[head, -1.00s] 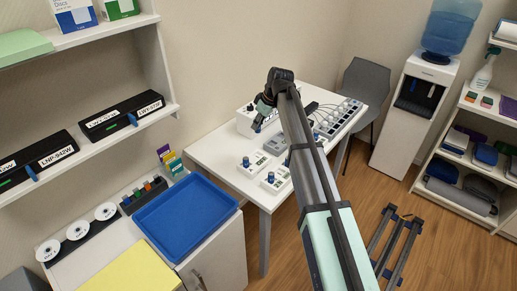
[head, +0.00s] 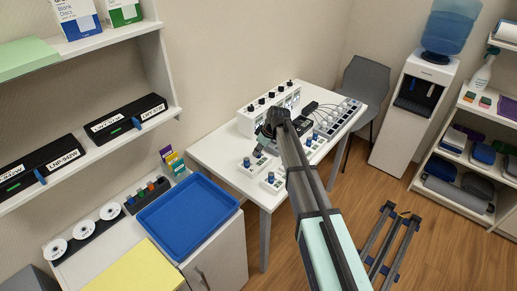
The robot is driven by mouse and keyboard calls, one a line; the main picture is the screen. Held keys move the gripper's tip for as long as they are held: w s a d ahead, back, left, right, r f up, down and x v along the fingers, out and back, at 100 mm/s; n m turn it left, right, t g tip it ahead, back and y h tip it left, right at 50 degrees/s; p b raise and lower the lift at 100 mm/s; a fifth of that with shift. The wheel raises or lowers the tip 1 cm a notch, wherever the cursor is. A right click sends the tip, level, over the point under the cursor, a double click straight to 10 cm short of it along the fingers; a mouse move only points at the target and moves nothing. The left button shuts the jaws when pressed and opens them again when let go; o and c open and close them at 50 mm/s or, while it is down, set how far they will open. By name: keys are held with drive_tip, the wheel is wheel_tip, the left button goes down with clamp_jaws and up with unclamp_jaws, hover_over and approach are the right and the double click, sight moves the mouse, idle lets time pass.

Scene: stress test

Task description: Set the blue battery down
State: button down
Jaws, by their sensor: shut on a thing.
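My gripper (head: 259,151) is in the head view, at the end of my arm over the white table, pointing down and left. It is shut on the blue battery, which is too small and too covered by the jaws to make out clearly. The gripper is low, among the small white units on the table. I cannot tell whether the battery touches a surface.
A long white box with dark knobs (head: 256,117) stands behind. A power strip (head: 343,113) is to the right. A blue tray (head: 187,216) lies on the nearer cabinet.

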drive_tip(key=shift+f, duration=0.2)
drive_tip(key=c, duration=1)
unclamp_jaws()
drive_tip(key=shift+o, duration=0.2)
drive_tip(key=shift+r, duration=0.1)
drive_tip(key=shift+r, duration=0.2)
drive_tip(key=b+v, duration=0.3)
drive_tip(key=v, duration=0.8)
drive_tip(key=shift+s+d+r, duration=0.15)
drive_tip(key=shift+d+r, duration=0.1)
drive_tip(key=shift+r, duration=0.1)
